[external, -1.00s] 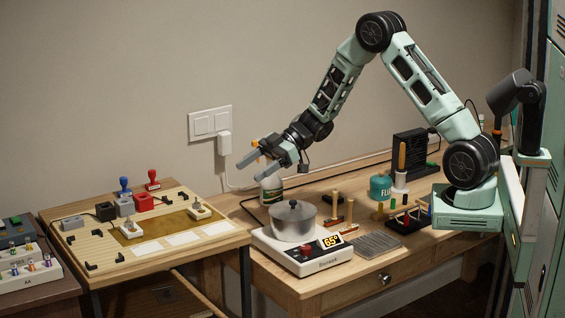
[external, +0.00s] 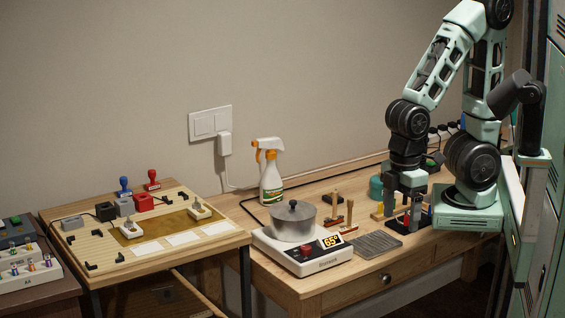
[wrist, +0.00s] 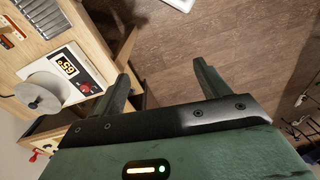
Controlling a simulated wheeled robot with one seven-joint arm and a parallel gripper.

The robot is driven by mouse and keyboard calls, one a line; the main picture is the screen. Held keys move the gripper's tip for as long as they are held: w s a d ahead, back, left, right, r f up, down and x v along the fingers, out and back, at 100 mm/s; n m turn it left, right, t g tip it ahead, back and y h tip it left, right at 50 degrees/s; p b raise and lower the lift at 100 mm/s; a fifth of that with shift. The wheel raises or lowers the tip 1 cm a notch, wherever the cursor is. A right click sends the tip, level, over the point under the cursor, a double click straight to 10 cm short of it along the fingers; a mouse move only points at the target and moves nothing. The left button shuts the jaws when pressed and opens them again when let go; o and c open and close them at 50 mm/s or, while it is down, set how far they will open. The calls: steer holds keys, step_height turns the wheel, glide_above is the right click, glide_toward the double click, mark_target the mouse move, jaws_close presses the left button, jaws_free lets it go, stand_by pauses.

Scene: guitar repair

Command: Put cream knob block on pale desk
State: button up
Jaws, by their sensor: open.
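Two cream blocks with dark knobs on top are in the external view, at the brown mat on the left desk. One cream knob block (external: 131,230) is at the mat's front left; the other (external: 200,212) is at its right end. The left desk (external: 222,240) has a pale slatted wooden top and may be the pale desk; I cannot tell for sure. My gripper (external: 405,205) hangs low over the right workbench near my arm's base, far from both blocks. In the wrist view my gripper (wrist: 162,80) is open, with nothing between its fingers.
The right workbench (external: 310,283) holds a hot plate (external: 305,256) with a lidded pot (external: 293,222), a spray bottle (external: 270,180) and several small tools. Stamps and small blocks stand at the left desk's back. A gap separates the desks.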

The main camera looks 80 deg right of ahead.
stand_by(0.3)
steer(key=w+d+r+n+t+y+p, duration=0.1)
steer(key=w+r, duration=0.2)
steer(key=w, duration=1)
steer(key=w+d+r+y+p, duration=0.1)
steer(key=w+r+p, duration=0.1)
steer(key=w, duration=1.1)
steer(key=w+d+r+t, duration=0.1)
steer(key=w+d+t, duration=0.1)
steer(key=w+d, duration=1.65)
steer(key=p, duration=0.3)
glide_above(200, 207)
steer(key=s+d, duration=0.2)
steer(key=shift+y, duration=0.3)
step_height(200, 207, down, 10)
steer(key=shift+s+f, duration=0.1)
steer(key=shift+f, duration=0.1)
steer(key=shift+p+x, duration=0.95)
steer(key=shift+x, duration=1.9)
steer(key=shift+r, duration=0.1)
steer(key=c, duration=1.2)
steer(key=shift+o, duration=0.2)
